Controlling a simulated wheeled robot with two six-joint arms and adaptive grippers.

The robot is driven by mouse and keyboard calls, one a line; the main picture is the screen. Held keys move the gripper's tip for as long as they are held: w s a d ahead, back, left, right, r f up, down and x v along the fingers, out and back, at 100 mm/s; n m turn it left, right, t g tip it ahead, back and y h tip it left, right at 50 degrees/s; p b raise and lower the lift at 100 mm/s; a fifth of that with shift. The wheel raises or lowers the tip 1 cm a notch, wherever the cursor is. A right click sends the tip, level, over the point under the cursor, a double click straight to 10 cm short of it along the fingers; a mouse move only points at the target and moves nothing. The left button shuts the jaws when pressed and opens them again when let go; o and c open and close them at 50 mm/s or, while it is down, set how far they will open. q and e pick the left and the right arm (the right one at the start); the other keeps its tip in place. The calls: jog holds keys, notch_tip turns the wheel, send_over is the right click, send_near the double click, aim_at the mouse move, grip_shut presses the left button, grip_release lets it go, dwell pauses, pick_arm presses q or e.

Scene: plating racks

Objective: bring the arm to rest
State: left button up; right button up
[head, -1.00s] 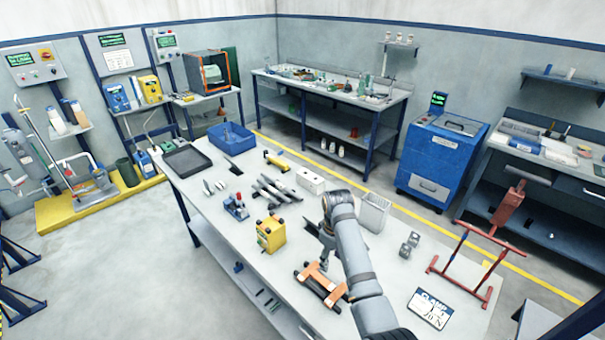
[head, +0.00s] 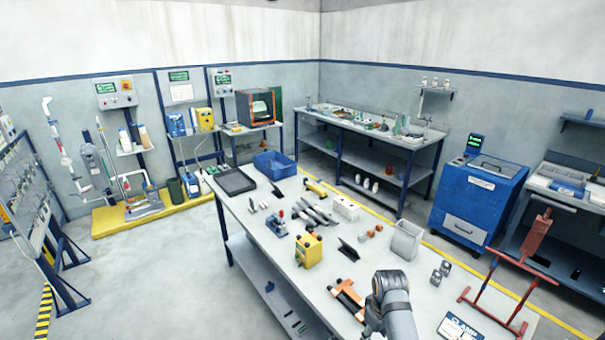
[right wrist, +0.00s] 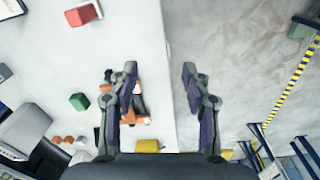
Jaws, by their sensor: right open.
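My right arm enters the head view at the bottom, with its grey wrist over the near part of the white table (head: 335,275). Its fingers are not clear there. In the right wrist view my right gripper (right wrist: 160,92) is open, with its two dark fingers well apart and nothing between them. That view looks past the fingers to the table edge and the floor. An orange and black stand (head: 348,298) lies on the table just left of the arm in the head view. It is partly hidden behind a finger in the wrist view (right wrist: 137,110). My left gripper is not in view.
A yellow box (head: 308,251), a grey bin (head: 407,240), small orange-brown blocks (head: 371,232) and metal cubes (head: 440,272) stand on the table. A red frame (head: 500,293) and a sign card (head: 461,327) are right of the arm.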

jog(key=s+d+r+m+t, duration=0.2)
jog(key=s, duration=0.8)
jog(key=s+d+r+m+t, duration=0.1)
jog(key=s+d+r+m, duration=0.15)
jog(key=s, duration=0.85)
notch_tip(320, 180, down, 35)
jog(key=s+d+g+b, duration=0.1)
jog(key=s+d+b, duration=0.15)
jog(key=b, duration=0.55)
pick_arm(q)
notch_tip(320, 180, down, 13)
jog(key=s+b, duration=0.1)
jog(key=b, duration=0.4)
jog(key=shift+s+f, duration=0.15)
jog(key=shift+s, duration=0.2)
pick_arm(e)
jog(key=s+d+f+g, duration=0.1)
jog(key=s+f, duration=1.7)
jog(key=f, duration=0.3)
jog(key=shift+d+f+g+h, duration=0.15)
jog(key=shift+f+g+h, duration=0.15)
jog(key=shift+f, duration=0.1)
